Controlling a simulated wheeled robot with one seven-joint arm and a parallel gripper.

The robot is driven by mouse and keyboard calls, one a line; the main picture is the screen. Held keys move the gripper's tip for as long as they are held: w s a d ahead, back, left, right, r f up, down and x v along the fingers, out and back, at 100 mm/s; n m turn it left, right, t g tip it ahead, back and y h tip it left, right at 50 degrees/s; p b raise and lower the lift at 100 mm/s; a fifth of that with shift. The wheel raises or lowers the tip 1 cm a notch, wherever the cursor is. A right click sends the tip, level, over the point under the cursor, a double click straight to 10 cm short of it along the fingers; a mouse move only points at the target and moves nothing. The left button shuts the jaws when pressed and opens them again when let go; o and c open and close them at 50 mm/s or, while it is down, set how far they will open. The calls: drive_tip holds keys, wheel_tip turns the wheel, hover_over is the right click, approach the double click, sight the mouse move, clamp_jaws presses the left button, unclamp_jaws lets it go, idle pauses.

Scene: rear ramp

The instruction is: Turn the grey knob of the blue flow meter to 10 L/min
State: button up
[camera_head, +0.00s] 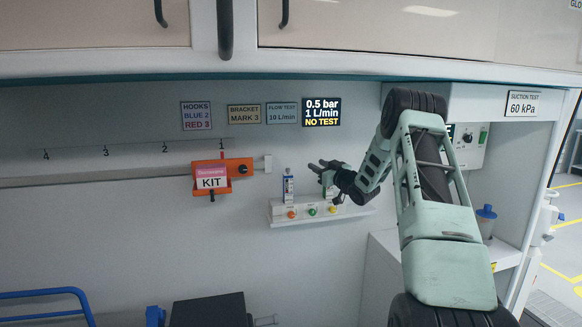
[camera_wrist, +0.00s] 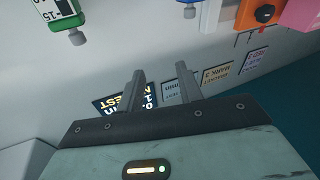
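The blue flow meter (camera_head: 288,187) stands upright on the white wall rail, left of my gripper (camera_head: 316,167) in the head view. In the wrist view, which is upside down, only its blue edge (camera_wrist: 189,2) and a greyish knob (camera_wrist: 189,12) show at the top. My gripper also shows in the wrist view (camera_wrist: 160,85), with its two fingers apart and nothing between them. It is not touching the knob. The display (camera_head: 321,112) reads 0.5 bar, 1 L/min, NO TEST. The flow test sign (camera_head: 282,113) reads 10 L/min.
The white rail (camera_head: 300,219) has orange, green and yellow outlets. An orange bracket with a KIT tag (camera_head: 211,182) hangs left. A suction unit (camera_head: 468,140) stands right, beyond my arm.

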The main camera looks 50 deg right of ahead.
sight(288, 170)
drive_tip(key=s+a+f+g+y, duration=0.1)
drive_tip(key=s+a+f+y, duration=0.2)
drive_tip(key=s+y, duration=0.1)
drive_tip(key=shift+n, duration=0.3)
drive_tip(key=w+p, duration=0.8)
drive_tip(key=w, duration=0.9)
drive_tip(key=shift+f, duration=0.2)
drive_tip(key=shift+c, duration=0.4)
drive_tip(key=shift+h, duration=0.3)
clamp_jaws()
